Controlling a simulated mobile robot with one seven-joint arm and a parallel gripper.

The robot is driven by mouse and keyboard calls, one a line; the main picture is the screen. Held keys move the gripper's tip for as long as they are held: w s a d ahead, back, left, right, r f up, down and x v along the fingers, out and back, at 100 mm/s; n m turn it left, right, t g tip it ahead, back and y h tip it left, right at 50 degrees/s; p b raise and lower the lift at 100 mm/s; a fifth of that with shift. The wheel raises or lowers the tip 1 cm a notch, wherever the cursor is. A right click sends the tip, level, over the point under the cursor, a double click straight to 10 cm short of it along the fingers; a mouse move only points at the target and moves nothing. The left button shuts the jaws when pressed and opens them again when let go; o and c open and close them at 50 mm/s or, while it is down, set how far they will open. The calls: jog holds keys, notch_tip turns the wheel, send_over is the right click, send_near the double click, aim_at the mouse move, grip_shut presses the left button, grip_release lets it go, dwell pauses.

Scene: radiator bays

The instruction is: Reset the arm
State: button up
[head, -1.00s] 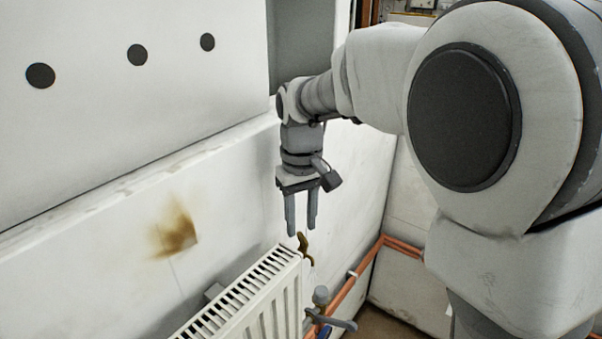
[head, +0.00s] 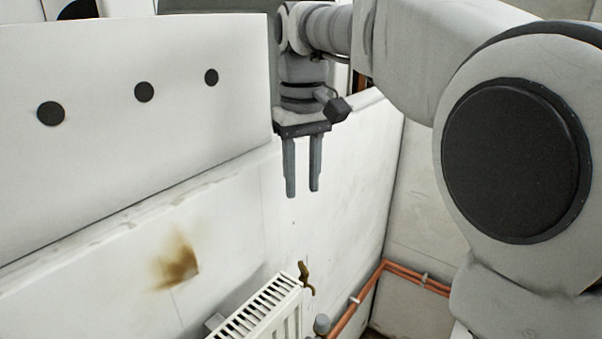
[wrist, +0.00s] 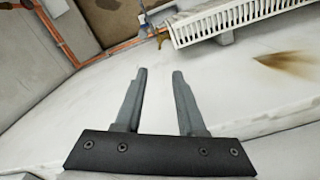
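My gripper (head: 303,194) hangs pointing down in the head view, above and behind the end of the white radiator (head: 262,312). Its two grey fingers are apart with nothing between them. The wrist view also shows the gripper (wrist: 159,72) with its fingers apart and empty. The radiator shows at the top of the wrist view (wrist: 240,18), well clear of the fingertips. My arm reaches in from the right of the head view, bent at the wrist.
A brass valve (head: 305,279) is on the wall beside the radiator. Copper pipes (head: 372,277) run along the wall corner. A white panel with black dots (head: 144,92) stands at left. A brown stain (head: 177,262) marks the wall. Space around the fingers looks free.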

jog(key=s+d+f+m+t, duration=0.2)
jog(key=s+d+f, duration=0.2)
jog(key=s, duration=0.5)
jog(key=s+d+f+m+t, duration=0.3)
jog(key=s+d+f, duration=0.2)
jog(key=s+d, duration=0.4)
jog(key=shift+s+f+t, duration=0.2)
jog(key=shift+s+t, duration=0.1)
jog(key=shift+s, duration=0.05)
